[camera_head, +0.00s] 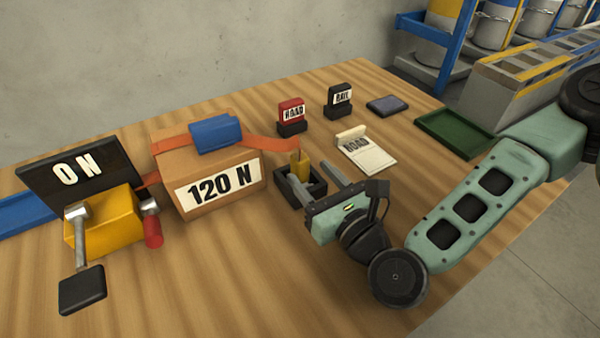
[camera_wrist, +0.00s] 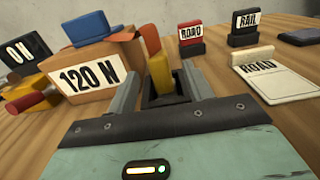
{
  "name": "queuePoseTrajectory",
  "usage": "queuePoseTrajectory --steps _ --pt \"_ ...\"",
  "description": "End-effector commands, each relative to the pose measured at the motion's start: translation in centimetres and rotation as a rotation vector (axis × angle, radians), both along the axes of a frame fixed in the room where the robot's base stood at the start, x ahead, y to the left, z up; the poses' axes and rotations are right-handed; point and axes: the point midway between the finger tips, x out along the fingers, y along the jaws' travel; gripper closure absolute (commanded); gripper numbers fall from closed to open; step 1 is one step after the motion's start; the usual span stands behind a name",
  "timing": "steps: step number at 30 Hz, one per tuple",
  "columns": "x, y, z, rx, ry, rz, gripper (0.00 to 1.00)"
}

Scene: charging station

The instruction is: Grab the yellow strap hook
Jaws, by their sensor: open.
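The yellow strap hook (camera_head: 299,162) stands upright in a small black holder (camera_head: 289,202) beside the cardboard box. In the wrist view the yellow hook (camera_wrist: 160,73) shows between my two fingers, just beyond them. My gripper (camera_head: 318,179) is open, with one grey finger to each side of the hook. I see no contact between the fingers and the hook. The lower part of the hook is hidden inside the holder and behind a finger in the head view.
The cardboard box marked 120 N (camera_head: 222,186) carries an orange strap (camera_head: 270,141) and a blue block (camera_head: 216,134). A yellow block with a lever (camera_head: 100,228) stands at left. Red ROAD (camera_head: 291,115) and black RAIL (camera_head: 340,100) stamps and a ROAD card (camera_head: 367,152) lie behind.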

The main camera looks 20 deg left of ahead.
Motion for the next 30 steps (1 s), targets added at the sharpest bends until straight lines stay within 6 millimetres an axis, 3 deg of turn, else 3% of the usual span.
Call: queuePoseTrajectory --steps 9,19,25,30 --pt "2.7 3.2 0.7 0.0 -0.003 0.0 0.49" --pt "3.3 3.9 0.6 -0.001 -0.001 0.0 0.49" --pt "3.2 3.8 0.6 0.0 0.0 0.0 1.0" --pt "3.2 3.8 0.6 0.001 -0.001 0.0 1.0"
